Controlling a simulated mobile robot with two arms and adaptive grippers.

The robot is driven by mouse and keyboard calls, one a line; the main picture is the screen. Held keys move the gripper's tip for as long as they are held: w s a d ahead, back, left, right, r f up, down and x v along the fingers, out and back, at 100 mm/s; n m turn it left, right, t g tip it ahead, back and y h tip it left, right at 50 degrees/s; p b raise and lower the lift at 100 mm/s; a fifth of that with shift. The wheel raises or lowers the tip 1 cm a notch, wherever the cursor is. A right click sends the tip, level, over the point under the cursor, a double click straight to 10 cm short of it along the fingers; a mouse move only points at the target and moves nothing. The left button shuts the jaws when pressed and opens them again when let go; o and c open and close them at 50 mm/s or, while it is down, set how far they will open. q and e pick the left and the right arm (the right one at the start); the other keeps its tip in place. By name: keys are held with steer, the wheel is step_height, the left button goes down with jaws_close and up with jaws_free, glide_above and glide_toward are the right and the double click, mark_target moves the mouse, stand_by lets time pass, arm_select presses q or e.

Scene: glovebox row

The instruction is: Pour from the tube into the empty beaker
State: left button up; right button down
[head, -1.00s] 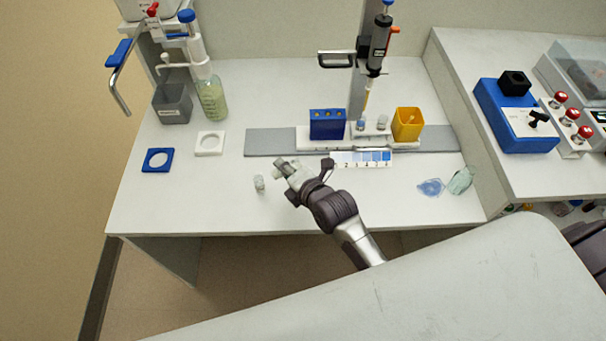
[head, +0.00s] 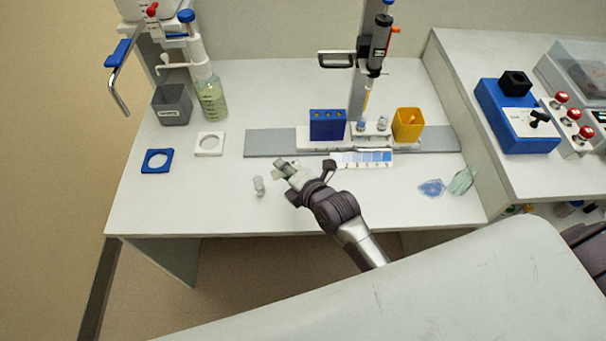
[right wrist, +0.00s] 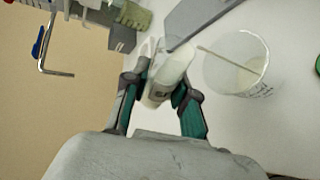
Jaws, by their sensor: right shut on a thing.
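My right gripper (head: 287,171) is shut on a small pale tube (right wrist: 168,78), held between the two fingers over the table. In the right wrist view the tube is tilted and has a dark mark on its side. A small clear, whitish vessel (head: 259,186) stands on the table just left of the gripper in the head view. In the right wrist view a clear round beaker (right wrist: 238,68) is right of the tube. A thin pale line crosses from the tube's side into it; I cannot tell whether it is a stream or a rod. My left gripper is not in view.
Behind the gripper are a grey rail (head: 270,143), a blue block (head: 327,125), a yellow cup (head: 408,125) and a pipette stand. A green bottle (head: 212,98) and grey box (head: 172,105) stand back left. Blue pieces (head: 431,188) lie right. The front left table is clear.

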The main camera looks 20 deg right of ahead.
steer(key=shift+r+m+y, duration=0.2)
steer(key=shift+m+y, duration=0.1)
stand_by(1.3)
